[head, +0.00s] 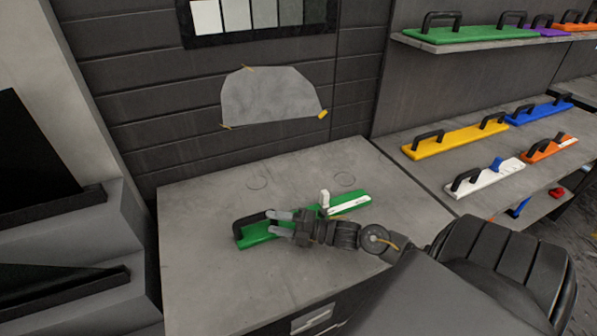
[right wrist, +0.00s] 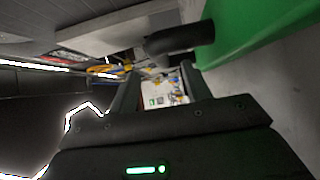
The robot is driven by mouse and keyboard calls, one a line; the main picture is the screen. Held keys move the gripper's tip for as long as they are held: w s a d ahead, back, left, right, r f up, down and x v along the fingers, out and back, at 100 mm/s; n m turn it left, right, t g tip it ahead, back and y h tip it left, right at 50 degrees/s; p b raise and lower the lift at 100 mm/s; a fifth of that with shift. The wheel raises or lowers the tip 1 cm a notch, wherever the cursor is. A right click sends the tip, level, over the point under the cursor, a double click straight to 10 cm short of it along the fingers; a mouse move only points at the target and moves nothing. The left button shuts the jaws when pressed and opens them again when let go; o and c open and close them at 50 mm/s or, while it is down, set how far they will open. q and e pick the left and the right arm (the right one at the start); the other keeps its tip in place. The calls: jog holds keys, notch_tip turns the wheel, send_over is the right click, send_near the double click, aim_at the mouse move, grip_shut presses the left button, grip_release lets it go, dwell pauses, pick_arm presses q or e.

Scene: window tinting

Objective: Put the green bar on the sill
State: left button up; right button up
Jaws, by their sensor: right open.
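A green bar (head: 262,232) lies flat on the grey cabinet top, with a black handle (head: 247,224) near its left end. A small white tool (head: 347,206) with an upright knob shows at its right part. My right gripper (head: 270,222) is open over the bar's left part, close to the handle, and hides part of the bar. In the right wrist view, the green bar (right wrist: 262,30) fills the upper right, and its black handle (right wrist: 180,39) is beyond the fingers (right wrist: 163,85), not clearly between them. A grey ledge (head: 60,218), possibly the sill, is at the left. My left gripper is not in view.
A second green bar (head: 470,35) sits on the upper right shelf. Yellow (head: 455,141), white (head: 485,178), blue (head: 540,110) and orange (head: 550,149) bars lie on the shelf below. The cabinet top (head: 200,295) is bare at its front left. A grey sheet (head: 270,97) is taped to the wall.

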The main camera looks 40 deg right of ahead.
aim_at(261, 217)
jog(key=x, duration=0.1)
jog(key=p+x, duration=0.1)
jog(key=x, duration=0.1)
jog(key=d+p+x, duration=0.1)
jog(key=shift+w+a, duration=0.25)
jog(key=shift+w, duration=0.3)
jog(key=shift+w+a+f, duration=0.1)
jog(key=shift+w+a, duration=0.15)
grip_shut()
dwell(0.6)
jog(key=shift+d, duration=0.1)
